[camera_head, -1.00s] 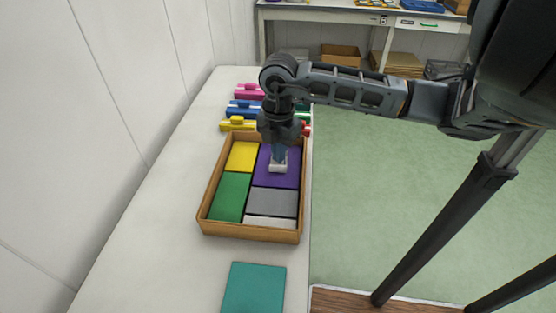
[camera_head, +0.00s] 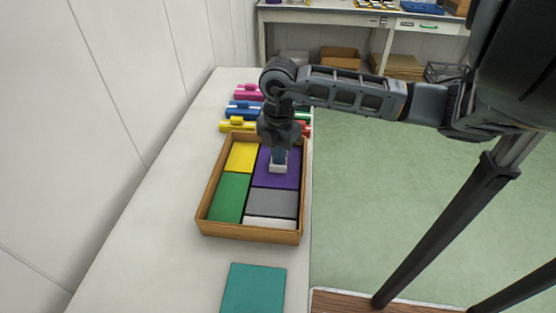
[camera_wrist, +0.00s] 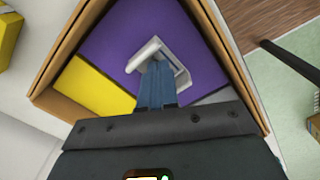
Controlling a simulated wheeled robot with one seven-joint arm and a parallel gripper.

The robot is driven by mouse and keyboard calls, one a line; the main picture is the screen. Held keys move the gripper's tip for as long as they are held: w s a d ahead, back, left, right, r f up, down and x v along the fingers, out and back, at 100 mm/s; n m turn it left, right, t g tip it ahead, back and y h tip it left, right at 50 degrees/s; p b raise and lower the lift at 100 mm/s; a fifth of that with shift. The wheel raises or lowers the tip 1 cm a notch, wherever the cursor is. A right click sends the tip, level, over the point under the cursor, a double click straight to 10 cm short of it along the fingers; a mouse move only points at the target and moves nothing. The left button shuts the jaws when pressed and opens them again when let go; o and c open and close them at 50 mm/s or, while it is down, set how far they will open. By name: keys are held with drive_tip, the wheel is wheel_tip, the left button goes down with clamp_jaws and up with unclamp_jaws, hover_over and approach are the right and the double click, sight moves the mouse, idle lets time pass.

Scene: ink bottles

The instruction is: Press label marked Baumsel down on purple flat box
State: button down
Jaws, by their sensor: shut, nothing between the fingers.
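The purple flat box (camera_head: 285,179) lies in the wooden tray (camera_head: 250,233) at its far right. It also shows in the wrist view (camera_wrist: 115,35). A small white label (camera_head: 278,169) is on the purple box, with one edge curled up in the wrist view (camera_wrist: 144,54). Its marking cannot be read. My gripper (camera_head: 279,162) is shut and points down at the label. In the wrist view its blue fingertips (camera_wrist: 158,68) are over the label and seem to touch it; they hide part of it.
Yellow (camera_head: 242,157), green (camera_head: 230,197), grey (camera_head: 272,203) and white (camera_head: 270,222) flat boxes share the tray. A teal box (camera_head: 254,289) lies on the table in front. Blue (camera_head: 243,111) and yellow (camera_head: 236,125) pieces stand behind the tray. The table's left side is clear.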

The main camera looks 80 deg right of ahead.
idle(0.3)
drive_tip(key=shift+r+p, duration=2.2)
drive_tip(key=shift+r, duration=1.3)
